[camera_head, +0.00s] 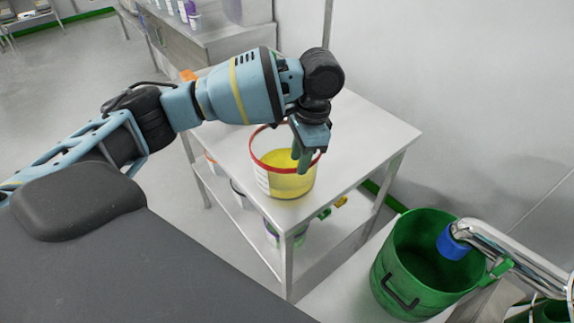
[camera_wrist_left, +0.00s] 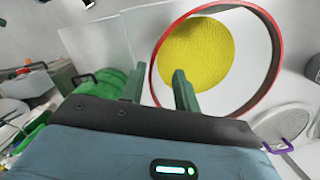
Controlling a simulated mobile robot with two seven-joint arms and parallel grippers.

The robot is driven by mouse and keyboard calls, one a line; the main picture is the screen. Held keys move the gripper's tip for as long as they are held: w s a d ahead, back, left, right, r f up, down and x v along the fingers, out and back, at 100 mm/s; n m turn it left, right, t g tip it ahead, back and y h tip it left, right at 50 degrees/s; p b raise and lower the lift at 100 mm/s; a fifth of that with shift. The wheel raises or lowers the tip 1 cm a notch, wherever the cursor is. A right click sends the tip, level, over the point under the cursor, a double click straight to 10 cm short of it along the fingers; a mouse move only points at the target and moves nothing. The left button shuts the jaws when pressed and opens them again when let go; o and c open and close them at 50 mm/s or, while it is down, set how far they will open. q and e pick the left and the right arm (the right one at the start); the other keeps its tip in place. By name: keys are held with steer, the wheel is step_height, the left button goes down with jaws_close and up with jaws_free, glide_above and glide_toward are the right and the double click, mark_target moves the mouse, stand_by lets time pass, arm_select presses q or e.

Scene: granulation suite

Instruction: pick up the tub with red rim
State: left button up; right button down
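The tub with the red rim (camera_head: 287,186) stands upright near the front corner of a steel table. Its wall looks see-through, with yellow contents low inside. My left gripper (camera_head: 303,162) points down at the rim on the tub's right side. In the left wrist view, the red rim (camera_wrist_left: 277,52) circles the yellow contents. The two green fingers of my left gripper (camera_wrist_left: 157,75) are apart there, one inside the tub and one outside, with the wall between them. I see a gap to the wall. My right gripper is not in view.
The steel table (camera_head: 376,130) is otherwise bare on top where visible. Several containers stand on its lower shelf (camera_head: 335,228). A green bin (camera_head: 395,270) is on the right, under a metal pipe with a blue end (camera_head: 452,243). Another bench (camera_head: 230,37) stands behind.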

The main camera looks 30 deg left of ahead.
mark_target(293, 186)
arm_select(q)
steer(key=shift+s+a+f, duration=0.1)
steer(key=shift+s+f, duration=0.1)
steer(key=shift+f, duration=0.65)
steer(key=shift+s+a+f, duration=0.1)
steer(key=shift+s+f, duration=0.05)
steer(key=shift+f, duration=0.75)
steer(key=shift+s+f, duration=0.2)
steer(key=shift+f, duration=0.65)
jaws_close()
steer(key=shift+s+d+f, duration=0.1)
steer(key=shift+d, duration=0.05)
